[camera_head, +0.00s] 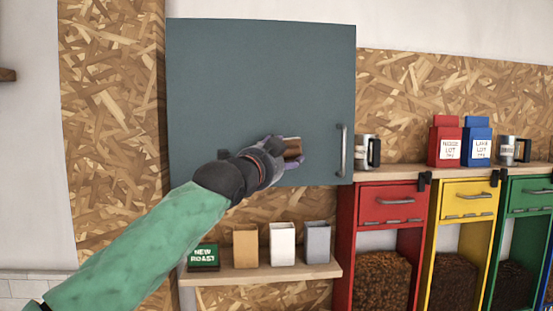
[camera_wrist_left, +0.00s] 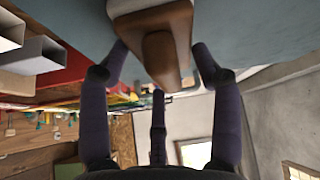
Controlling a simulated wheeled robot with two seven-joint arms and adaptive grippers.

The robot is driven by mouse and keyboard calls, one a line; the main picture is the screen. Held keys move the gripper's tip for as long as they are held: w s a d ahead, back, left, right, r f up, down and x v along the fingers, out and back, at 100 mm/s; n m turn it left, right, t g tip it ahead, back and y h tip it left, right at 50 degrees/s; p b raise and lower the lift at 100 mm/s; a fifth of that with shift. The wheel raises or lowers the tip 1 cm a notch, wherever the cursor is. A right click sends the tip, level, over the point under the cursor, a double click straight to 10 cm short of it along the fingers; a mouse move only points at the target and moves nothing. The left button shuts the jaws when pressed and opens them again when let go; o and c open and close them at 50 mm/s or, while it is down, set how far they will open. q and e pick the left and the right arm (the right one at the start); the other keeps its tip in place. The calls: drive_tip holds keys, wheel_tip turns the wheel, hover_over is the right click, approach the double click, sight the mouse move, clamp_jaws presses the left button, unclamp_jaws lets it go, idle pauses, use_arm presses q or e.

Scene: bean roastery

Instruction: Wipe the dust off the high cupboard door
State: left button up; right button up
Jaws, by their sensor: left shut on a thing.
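The high cupboard door (camera_head: 260,80) is a flat blue-grey panel, shut, with an upright metal handle (camera_head: 342,150) near its right edge. My left gripper (camera_head: 287,152) is in front of the door's lower right part, left of the handle. It is shut on a brown wiper (camera_head: 293,146) with a pale pad. In the left wrist view the wiper (camera_wrist_left: 172,25) sits between the purple fingers, its pad facing the blue-grey door surface. Whether the pad touches cannot be told for sure. I make out no distinct dust on the door. My right gripper is not in view.
Below the door a small wooden shelf (camera_head: 262,273) holds a green "New Roast" box (camera_head: 204,257) and several small containers. To the right, a ledge over coloured bean bins carries metal mugs (camera_head: 364,151) and red (camera_head: 446,141) and blue (camera_head: 477,142) bags.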

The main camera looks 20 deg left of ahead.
use_arm(q)
drive_tip(key=shift+w+d+f+b, duration=0.15)
drive_tip(key=shift+w+d+b, duration=0.3)
drive_tip(key=shift+d, duration=0.4)
drive_tip(key=shift+w+d, duration=0.5)
drive_tip(key=shift+d, duration=0.25)
drive_tip(key=shift+s+a+r, duration=0.2)
drive_tip(key=shift+s+a, duration=0.15)
drive_tip(key=shift+a, duration=0.25)
drive_tip(key=shift+s+a+f+p, duration=0.1)
drive_tip(key=shift+s+a+p, duration=0.5)
drive_tip(key=shift+a, duration=0.45)
drive_tip(key=shift+s+a, duration=0.2)
drive_tip(key=shift+a, duration=0.1)
drive_tip(key=shift+s+a+p, duration=0.4)
drive_tip(key=shift+a+p, duration=0.15)
drive_tip(key=shift+a, duration=0.1)
drive_tip(key=shift+s+a+p, duration=0.35)
drive_tip(key=shift+a+p, duration=0.2)
drive_tip(key=shift+a, duration=0.05)
drive_tip(key=shift+a, duration=0.1)
